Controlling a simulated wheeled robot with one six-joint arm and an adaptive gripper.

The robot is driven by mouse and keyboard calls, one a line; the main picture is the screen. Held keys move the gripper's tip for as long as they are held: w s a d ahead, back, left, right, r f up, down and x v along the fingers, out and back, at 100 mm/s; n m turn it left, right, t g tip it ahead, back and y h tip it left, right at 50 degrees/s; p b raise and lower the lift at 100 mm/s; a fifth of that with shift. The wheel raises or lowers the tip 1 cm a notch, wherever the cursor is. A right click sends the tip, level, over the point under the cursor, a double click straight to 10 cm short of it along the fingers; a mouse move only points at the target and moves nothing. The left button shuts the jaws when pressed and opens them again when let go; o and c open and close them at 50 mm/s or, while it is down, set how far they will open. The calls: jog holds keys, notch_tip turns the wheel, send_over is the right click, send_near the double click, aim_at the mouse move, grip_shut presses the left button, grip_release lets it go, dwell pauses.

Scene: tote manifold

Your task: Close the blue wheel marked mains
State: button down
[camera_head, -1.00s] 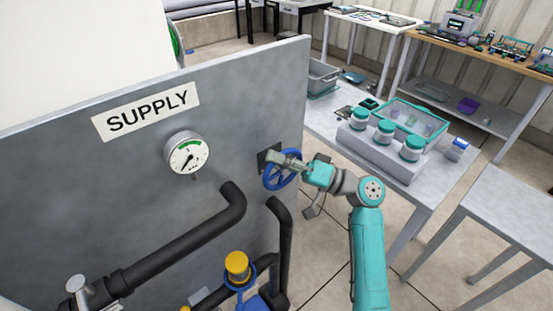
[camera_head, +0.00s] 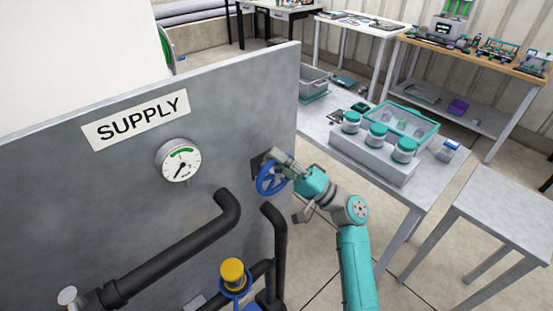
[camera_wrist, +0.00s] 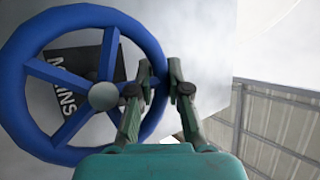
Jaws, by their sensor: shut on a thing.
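The blue wheel (camera_head: 268,184) is mounted on the grey panel below and right of the gauge. In the wrist view the blue wheel (camera_wrist: 24,52) fills the left side, with its grey hub and spokes. A black plate (camera_wrist: 66,88) behind it reads "MAINS", partly covered by spokes. My gripper (camera_head: 276,160) is at the wheel's upper right in the head view. In the wrist view my gripper (camera_wrist: 158,84) has its fingers on either side of the right part of the rim, shut on it.
The panel (camera_head: 225,115) carries a SUPPLY sign (camera_head: 136,120), a gauge (camera_head: 178,161) and black pipes (camera_head: 165,258). A yellow-capped fitting (camera_head: 232,271) stands below. To the right, a bench (camera_head: 398,195) holds jars and a teal-rimmed tray (camera_head: 432,127).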

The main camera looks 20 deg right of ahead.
jog(key=shift+d, duration=0.15)
jog(key=c, duration=1.4)
grip_release()
jog(key=v, duration=1.2)
